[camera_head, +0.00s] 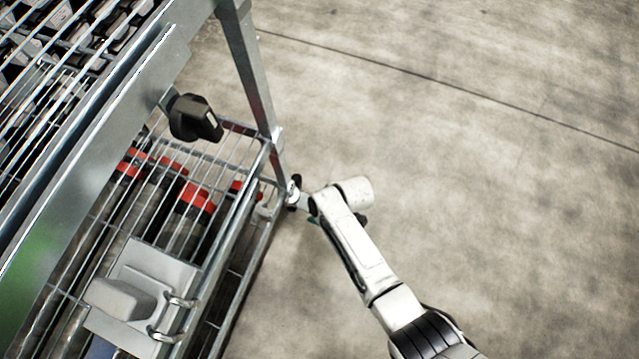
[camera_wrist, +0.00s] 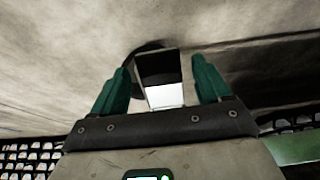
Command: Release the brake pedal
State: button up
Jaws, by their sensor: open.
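The brake pedal (camera_wrist: 162,82) shows in the wrist view as a small flat plate, grey at the top, black in the middle and bright white at its lower end. A dark rounded shape, likely the caster wheel (camera_wrist: 140,62), is partly hidden behind it. My gripper (camera_wrist: 159,66) is open, with one green finger on each side of the pedal and visible gaps to both. Whether it touches the pedal I cannot tell. In the head view the caster (camera_head: 293,190) is at the cart's lower corner, and my gripper (camera_head: 311,218) is mostly hidden beside it.
The metal cart (camera_head: 255,75) fills the left of the head view. The concrete floor (camera_head: 480,180) on the right is clear.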

grip_shut()
jog(key=shift+r, duration=0.1)
dwell(0.6)
